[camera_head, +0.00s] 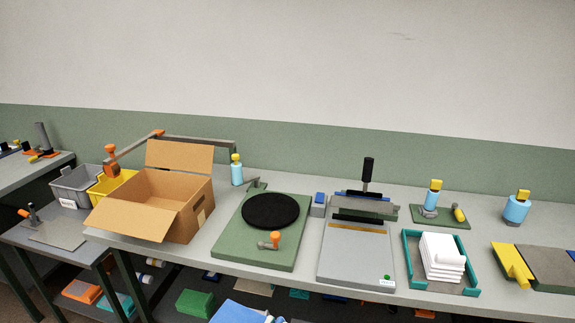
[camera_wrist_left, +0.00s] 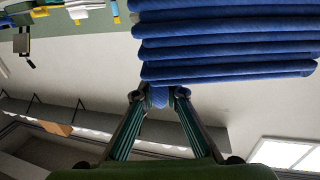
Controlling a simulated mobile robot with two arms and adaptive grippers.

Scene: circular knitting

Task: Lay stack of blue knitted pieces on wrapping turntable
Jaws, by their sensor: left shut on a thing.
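In the left wrist view, my left gripper (camera_wrist_left: 159,97) is shut on a narrow blue part at the edge of the stack of blue knitted pieces (camera_wrist_left: 225,45). The stack has several thick layers and runs out of the top and right of that view. The wrapping turntable (camera_head: 270,210) is a black disc on a green base in the head view. The disc is bare. A light blue thing (camera_head: 238,312) is cut off at the bottom edge of the head view; I cannot tell if it is the stack. My right gripper is not in view.
An open cardboard box (camera_head: 170,200) stands left of the turntable. An orange-knobbed handle (camera_head: 270,241) sits on the base's front part. A grey sealing device (camera_head: 357,245) is to the right, then a teal tray (camera_head: 412,282) with white pieces (camera_head: 441,257).

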